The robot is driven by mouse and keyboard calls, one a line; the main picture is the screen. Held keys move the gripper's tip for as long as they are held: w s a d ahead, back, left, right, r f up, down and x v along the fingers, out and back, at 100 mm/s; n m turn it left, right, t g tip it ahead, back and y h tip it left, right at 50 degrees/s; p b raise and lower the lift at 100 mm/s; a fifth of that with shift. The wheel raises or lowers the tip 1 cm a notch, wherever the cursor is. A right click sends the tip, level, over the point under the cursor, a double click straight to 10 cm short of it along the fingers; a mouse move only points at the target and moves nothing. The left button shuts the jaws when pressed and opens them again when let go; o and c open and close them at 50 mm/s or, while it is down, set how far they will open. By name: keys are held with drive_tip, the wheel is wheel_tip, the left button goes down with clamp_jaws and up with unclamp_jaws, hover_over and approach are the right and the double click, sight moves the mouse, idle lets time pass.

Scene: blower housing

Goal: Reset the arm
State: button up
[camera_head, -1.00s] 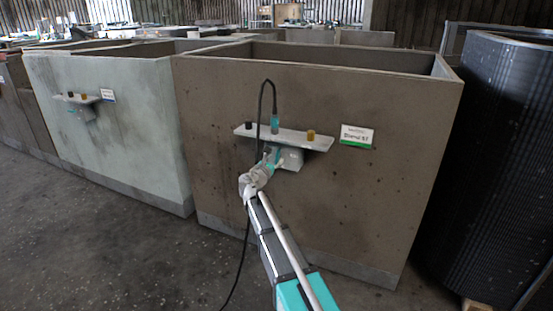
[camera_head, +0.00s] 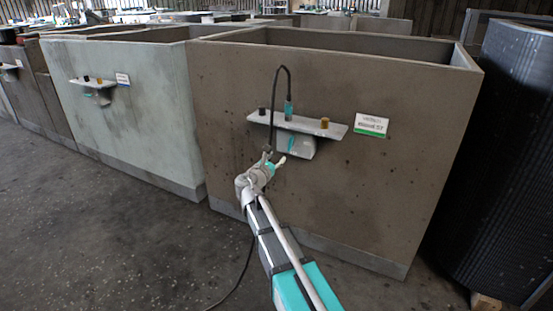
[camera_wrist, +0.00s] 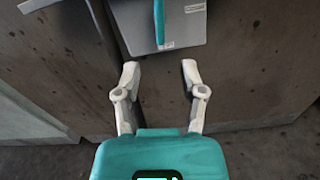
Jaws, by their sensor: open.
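My gripper (camera_head: 274,158) is on the end of my outstretched arm, low and left of a white box (camera_head: 296,145) on the brown bin's front wall. In the wrist view my gripper (camera_wrist: 158,72) has its two white fingers spread, with nothing between them. The grey-white face of the box (camera_wrist: 165,30) with its teal handle lies beyond the fingertips, apart from them. A shelf (camera_head: 325,127) above the box holds a teal tool (camera_head: 288,110) with a black cable, a dark cap (camera_head: 262,112) and an amber cap (camera_head: 324,123).
The brown bin (camera_head: 400,190) fills the middle, with a label card (camera_head: 371,125) right of the shelf. A pale green bin (camera_head: 140,140) stands to the left and a black ribbed cylinder (camera_head: 505,160) to the right. The concrete floor (camera_head: 110,240) at front left is clear apart from the cable.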

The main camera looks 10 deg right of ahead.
drive_tip(key=s+d+f+m+g+y+p, duration=0.1)
drive_tip(key=s+d+f+m+g, duration=0.3)
drive_tip(key=s+m, duration=0.35)
drive_tip(key=s+d+f+m+g+y+p, duration=0.1)
drive_tip(key=s+d+f+m+g+p, duration=0.1)
drive_tip(key=s+d+f+m+g, duration=0.5)
drive_tip(key=s+a+f+m+g+y+p, duration=0.1)
drive_tip(key=s+a+m+g+y, duration=0.1)
drive_tip(key=s+a+m+y, duration=0.35)
drive_tip(key=s+a+f+m+g+y+p, duration=0.1)
drive_tip(key=s+a+m+g+y+p, duration=0.15)
drive_tip(key=s+m, duration=0.65)
wheel_tip(320, 180, up, 38)
drive_tip(key=s+n+p, duration=0.1)
drive_tip(key=n+p, duration=0.1)
drive_tip(key=p, duration=3.5)
drive_tip(key=shift+s+d+t+y, duration=0.3)
drive_tip(key=shift+d+t, duration=0.05)
drive_tip(key=shift+t, duration=0.1)
